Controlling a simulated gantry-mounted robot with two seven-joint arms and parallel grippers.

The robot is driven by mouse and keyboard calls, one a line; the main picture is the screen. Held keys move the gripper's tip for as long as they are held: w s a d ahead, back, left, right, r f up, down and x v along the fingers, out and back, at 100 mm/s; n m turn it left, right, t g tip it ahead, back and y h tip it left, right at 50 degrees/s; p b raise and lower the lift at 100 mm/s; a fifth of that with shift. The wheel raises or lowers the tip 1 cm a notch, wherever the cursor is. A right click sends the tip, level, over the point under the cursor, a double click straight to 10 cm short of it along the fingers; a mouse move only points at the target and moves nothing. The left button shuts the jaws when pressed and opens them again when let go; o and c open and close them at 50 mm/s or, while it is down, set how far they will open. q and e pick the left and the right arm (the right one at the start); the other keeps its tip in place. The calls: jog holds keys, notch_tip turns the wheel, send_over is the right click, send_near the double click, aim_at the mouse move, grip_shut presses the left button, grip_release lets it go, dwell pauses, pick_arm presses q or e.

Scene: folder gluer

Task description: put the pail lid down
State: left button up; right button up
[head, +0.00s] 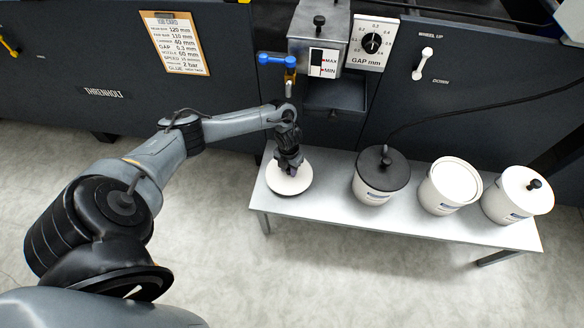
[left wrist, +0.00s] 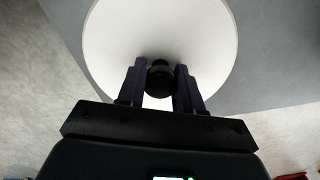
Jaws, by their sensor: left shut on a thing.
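The pail lid (head: 278,184) is a white disc with a dark knob, at the left end of the grey bench (head: 330,207). My left gripper (head: 291,170) is above it, pointing down, shut on the lid's knob. In the left wrist view the fingers (left wrist: 160,80) stand on either side of the black knob (left wrist: 160,66), with the white lid (left wrist: 160,30) beyond. Whether the lid touches the bench or hangs just above it, I cannot tell. An open-topped white pail (head: 436,196) with pale contents stands on the bench. My right gripper is not in view.
A pail with a black lid (head: 381,170) and a cable stands right of the white lid. A pail with a white knobbed lid (head: 525,190) stands at the right end. The machine front with a blue-handled valve (head: 276,60) rises behind the bench.

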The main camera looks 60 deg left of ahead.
pick_arm(q)
jog(key=shift+s+f, duration=0.1)
jog(key=shift+f, duration=0.3)
jog(key=shift+w+r, duration=0.15)
jog(key=shift+w, duration=0.3)
jog(key=shift+f, duration=0.25)
jog(key=o, duration=1)
jog(key=shift+s, duration=0.2)
jog(key=shift+o, duration=0.3)
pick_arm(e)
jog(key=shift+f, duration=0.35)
pick_arm(q)
jog(key=shift+w+r, duration=0.1)
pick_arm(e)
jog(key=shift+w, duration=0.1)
pick_arm(q)
jog(key=shift+r+p, duration=1.5)
jog(key=shift+r, duration=0.7)
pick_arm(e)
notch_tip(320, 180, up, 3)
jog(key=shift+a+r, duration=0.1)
